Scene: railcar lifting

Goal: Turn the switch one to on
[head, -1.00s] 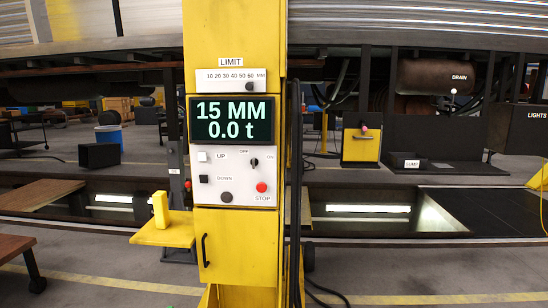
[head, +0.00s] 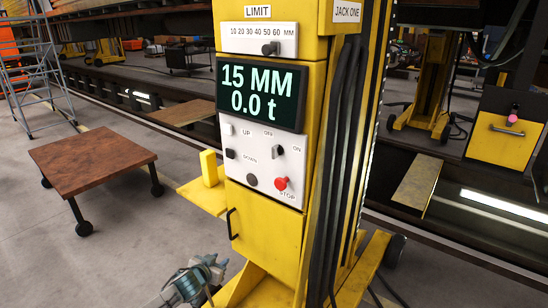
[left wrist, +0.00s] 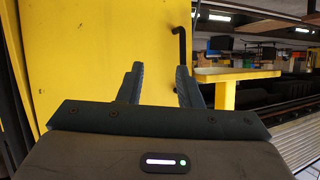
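The yellow jack column (head: 264,240), labelled JACK ONE, carries a white control panel (head: 239,158) below a display reading 15 MM and 0.0 t. My left gripper (head: 214,264) is low, below the panel and left of the column's lower door. In the left wrist view its fingers (left wrist: 158,85) are apart and empty, facing the yellow column. My right gripper is not in view.
A red stop button (head: 281,183) sits below the switch. A yellow shelf (head: 203,197) and a black door handle (head: 231,224) stick out near my left gripper. Black cables (head: 337,170) hang along the column's right side. A brown-topped cart (head: 92,160) stands at left.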

